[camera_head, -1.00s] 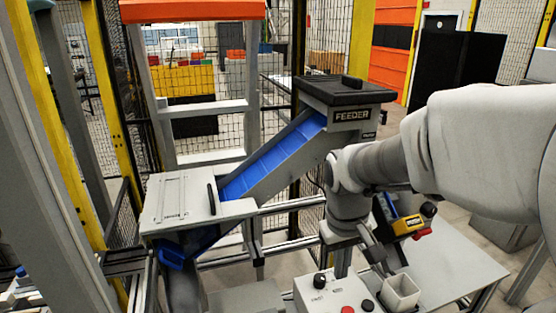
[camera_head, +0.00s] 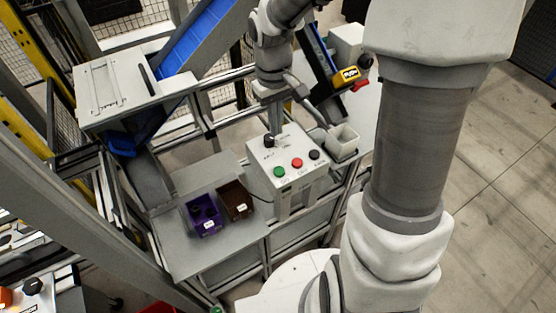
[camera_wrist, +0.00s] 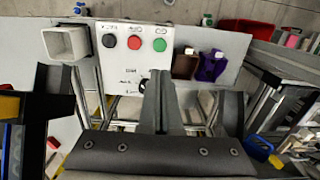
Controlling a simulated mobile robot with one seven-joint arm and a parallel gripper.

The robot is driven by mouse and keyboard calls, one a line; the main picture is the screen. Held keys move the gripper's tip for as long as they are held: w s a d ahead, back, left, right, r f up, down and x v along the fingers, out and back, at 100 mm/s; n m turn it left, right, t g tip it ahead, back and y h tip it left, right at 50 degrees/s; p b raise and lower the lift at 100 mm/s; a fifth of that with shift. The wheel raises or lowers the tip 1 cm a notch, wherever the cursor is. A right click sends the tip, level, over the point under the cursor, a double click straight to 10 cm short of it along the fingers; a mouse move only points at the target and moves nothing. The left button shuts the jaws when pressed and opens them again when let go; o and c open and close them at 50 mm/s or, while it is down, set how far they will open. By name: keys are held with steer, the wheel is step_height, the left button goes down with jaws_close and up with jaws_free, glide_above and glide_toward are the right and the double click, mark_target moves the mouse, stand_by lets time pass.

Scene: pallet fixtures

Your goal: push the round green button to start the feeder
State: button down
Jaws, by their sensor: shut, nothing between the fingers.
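The round green button (camera_head: 279,172) is on the sloped top of a white control box (camera_head: 262,160), left of a red button (camera_head: 297,162) and a black button (camera_head: 314,154). In the wrist view the green button (camera_wrist: 159,45) is on the right of the row, uncovered. My gripper (camera_head: 273,124) points down at the box's far edge, close to a black knob (camera_head: 268,141). In the wrist view my gripper (camera_wrist: 160,76) has its fingers together and empty, below the green button in the picture and apart from it. The fingers partly hide the knob.
A purple bin (camera_head: 204,224) and a brown bin (camera_head: 235,200) stand left of the box. A white square cup (camera_head: 342,142) stands at its right. The blue feeder chute (camera_head: 190,43) slopes behind at left. A yellow-labelled tool (camera_head: 347,76) is right of my wrist.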

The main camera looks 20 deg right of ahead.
mark_target(279, 170)
steer(key=f, duration=1.3)
steer(key=shift+s+d+f+p, duration=0.15)
steer(key=shift+s+f+p, duration=0.15)
steer(key=shift+f, duration=0.05)
